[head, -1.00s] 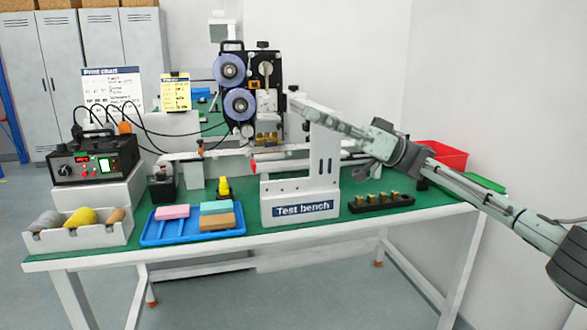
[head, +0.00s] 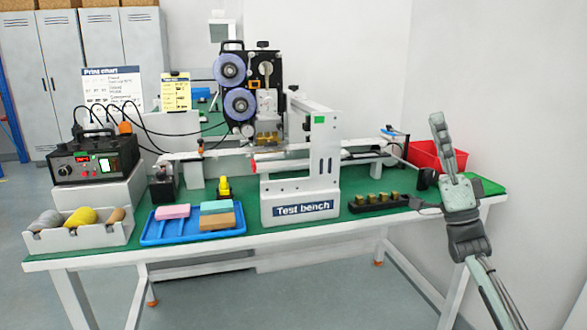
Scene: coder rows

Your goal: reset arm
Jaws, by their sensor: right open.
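My right gripper (head: 430,165) is in the head view at the right, in front of the right end of the green-topped table (head: 365,228). It is open and empty. One finger points up and the other points out to the left, with a wide gap between them. The right arm comes up from the bottom right edge. The gripper appears apart from the white Test bench stand (head: 302,209). My left gripper is not in view.
A black holder with brass pieces (head: 380,202), a red bin (head: 425,152) and a green tray (head: 490,186) lie near the gripper. A coder machine (head: 250,90) stands behind. A blue tray (head: 165,239) and a power box (head: 95,158) are left.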

